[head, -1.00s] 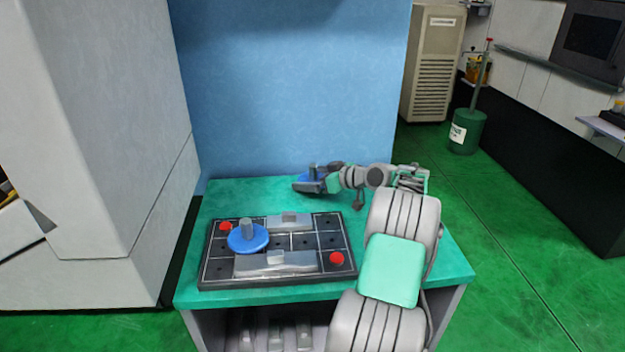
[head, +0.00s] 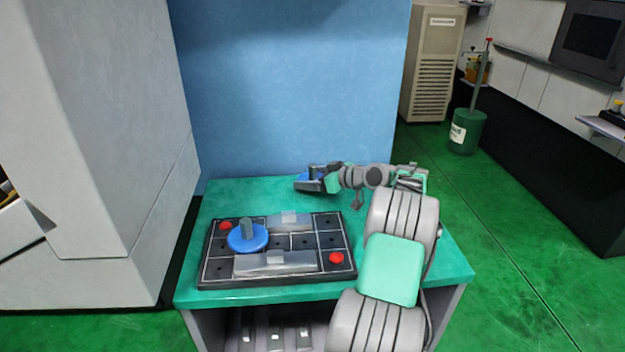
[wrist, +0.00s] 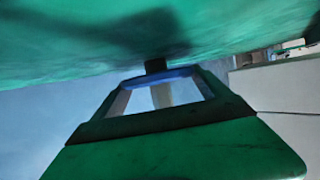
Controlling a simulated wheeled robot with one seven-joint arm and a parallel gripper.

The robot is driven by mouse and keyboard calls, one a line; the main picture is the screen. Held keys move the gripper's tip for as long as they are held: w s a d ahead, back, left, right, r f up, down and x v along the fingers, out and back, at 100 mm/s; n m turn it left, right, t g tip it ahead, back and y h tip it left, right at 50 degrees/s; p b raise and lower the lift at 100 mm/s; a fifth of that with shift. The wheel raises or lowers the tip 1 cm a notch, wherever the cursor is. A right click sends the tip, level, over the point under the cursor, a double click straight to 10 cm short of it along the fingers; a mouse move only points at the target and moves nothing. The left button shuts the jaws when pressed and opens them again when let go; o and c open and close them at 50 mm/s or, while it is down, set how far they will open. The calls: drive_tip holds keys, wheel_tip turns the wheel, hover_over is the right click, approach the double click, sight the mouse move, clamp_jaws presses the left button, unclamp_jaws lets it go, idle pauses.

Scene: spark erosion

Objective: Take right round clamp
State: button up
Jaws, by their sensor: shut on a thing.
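My gripper (head: 318,182) is over the back part of the green tabletop and is shut on a blue round clamp (head: 305,177). Its fingers and wrist hide much of this clamp. In the wrist view, a thin blue edge of the clamp (wrist: 160,74) shows between the fingers, close to the green tabletop. Whether it touches the tabletop cannot be told. A second blue round clamp (head: 247,240) with a grey upright handle sits on the left part of the dark fixture plate (head: 213,272).
The plate also carries two grey metal blocks (head: 275,263) and two red knobs (head: 337,258). The green-topped table (head: 225,190) has clear space behind the plate. A blue wall (head: 290,90) rises behind the table, and a large grey cabinet (head: 90,130) stands at left.

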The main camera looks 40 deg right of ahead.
drive_tip(key=c, duration=0.4)
drive_tip(key=shift+r, duration=0.1)
drive_tip(key=shift+c, duration=0.3)
